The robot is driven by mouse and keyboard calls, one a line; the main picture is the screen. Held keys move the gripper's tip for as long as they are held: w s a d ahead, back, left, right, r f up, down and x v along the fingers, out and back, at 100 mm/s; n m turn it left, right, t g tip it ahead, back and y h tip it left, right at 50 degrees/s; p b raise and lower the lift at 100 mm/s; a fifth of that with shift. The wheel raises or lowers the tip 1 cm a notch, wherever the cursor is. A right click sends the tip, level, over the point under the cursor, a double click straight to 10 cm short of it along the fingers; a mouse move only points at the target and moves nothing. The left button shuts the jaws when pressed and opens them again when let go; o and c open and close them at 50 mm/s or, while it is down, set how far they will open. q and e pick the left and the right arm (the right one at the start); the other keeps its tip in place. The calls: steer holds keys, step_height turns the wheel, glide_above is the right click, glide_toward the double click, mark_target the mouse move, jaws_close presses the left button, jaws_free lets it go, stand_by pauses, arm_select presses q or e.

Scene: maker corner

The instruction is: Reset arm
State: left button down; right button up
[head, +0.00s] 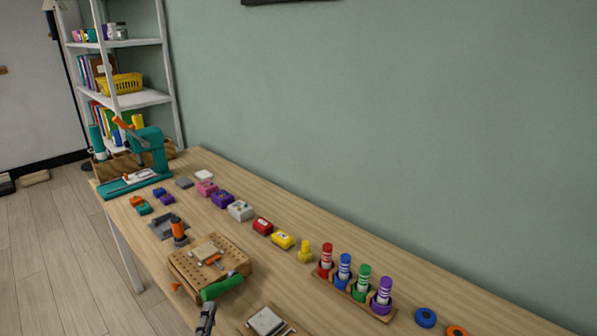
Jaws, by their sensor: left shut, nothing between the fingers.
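My left gripper (206,318) shows at the bottom edge of the head view, left of centre. It is dark grey, its fingers are shut, and nothing shows between them. It is just below a green rounded piece (222,287) at the front of a wooden pegboard block (196,283). I cannot tell whether it touches the green piece. My right gripper is not in view.
A long wooden table (330,304) runs along the green wall. A teal press (150,160) stands at its far left end. Small coloured boxes, a rack of coloured pegs (349,292), rings and a grey plate (265,321) lie on it. A shelf (139,98) stands behind.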

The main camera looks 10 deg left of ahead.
arm_select(q)
steer(key=s+a+f+n+g+y, duration=0.3)
steer(key=s+a+f+n+g, duration=0.4)
steer(key=n, duration=0.3)
steer(key=s+d+f+n+g+h, duration=0.2)
steer(key=s+d+f+g+h, duration=0.15)
steer(key=s+d, duration=0.4)
steer(key=s+d+f+n+g+h, duration=0.2)
steer(key=s+d+f+g, duration=0.15)
steer(key=s, duration=0.75)
step_height(320, 180, down, 26)
steer(key=s+g, duration=0.1)
steer(key=s, duration=0.1)
steer(key=s+a+f+g+p, duration=0.1)
steer(key=s+a+f, duration=0.2)
steer(key=s+f, duration=1.2)
steer(key=shift+s+m+g, duration=0.3)
steer(key=shift+s+m, duration=0.1)
steer(key=shift+s, duration=0.3)
